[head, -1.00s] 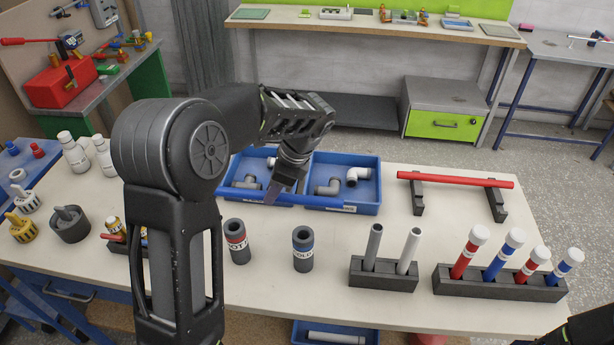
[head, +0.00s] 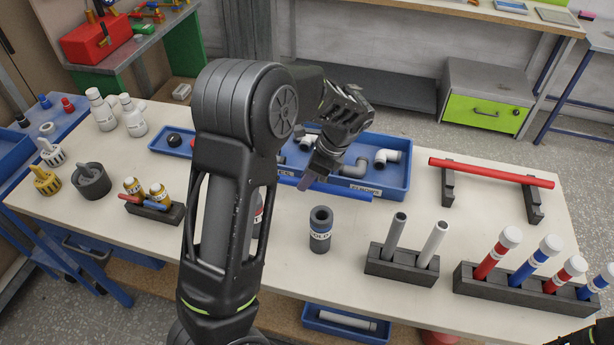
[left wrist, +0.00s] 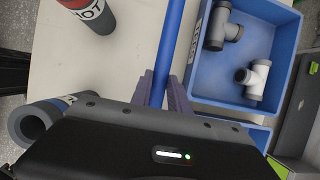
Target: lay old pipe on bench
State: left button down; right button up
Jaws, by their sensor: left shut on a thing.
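A long blue pipe (head: 348,189) lies level along the front side of the blue fittings tray, over the pale bench top (head: 480,215). My left gripper (head: 308,181) is shut on it. In the left wrist view the pipe (left wrist: 170,45) runs up the picture from between the fingers (left wrist: 162,92). I cannot tell whether the pipe touches the bench. Part of it is hidden behind my left arm and gripper.
A blue tray (head: 405,172) of grey and white fittings is just behind the pipe. A COLD sleeve (head: 320,232) and a pipe block (head: 402,265) stand in front. A red pipe (head: 490,172) rests on two black supports at right. Bare bench lies between.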

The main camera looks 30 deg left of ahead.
pick_arm(q)
jog(key=shift+f+b, duration=1.45)
jog(key=shift+f, duration=1.05)
jog(key=c, duration=1.2)
grip_release()
jog(key=shift+o, duration=0.2)
jog(key=b+v, duration=0.1)
jog(key=v, duration=0.7)
jog(key=shift+s+f, duration=0.1)
